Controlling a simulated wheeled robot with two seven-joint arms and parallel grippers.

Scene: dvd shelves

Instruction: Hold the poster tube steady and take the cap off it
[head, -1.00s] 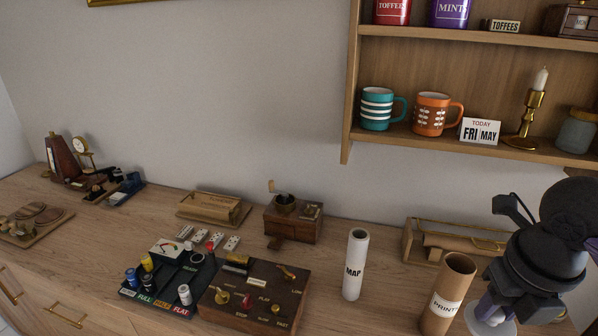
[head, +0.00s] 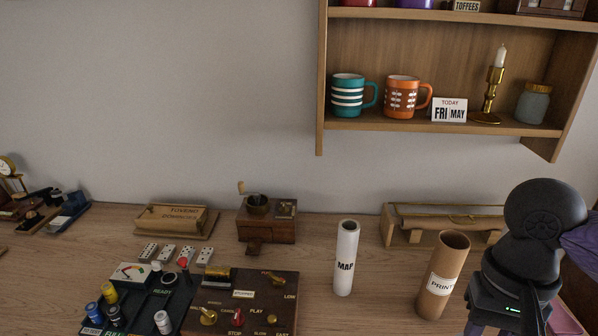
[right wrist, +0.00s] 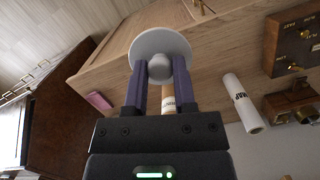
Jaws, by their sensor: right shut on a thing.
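A brown cardboard tube labelled PRINT (head: 441,282) stands on the wooden counter in the head view, its top open and uncapped. It shows partly between my fingers in the right wrist view (right wrist: 168,102). My right gripper (right wrist: 160,72) is shut on the knob of a round white cap (right wrist: 160,43). A white tube labelled MAP (head: 346,262) stands to the left of the brown tube. My left gripper is out of view.
Behind the brown tube lies a low wooden rack (head: 392,228). A wooden grinder (head: 266,222) and a control box (head: 240,300) stand further left. A wall shelf (head: 400,125) with mugs hangs above. Bare counter surrounds the MAP tube.

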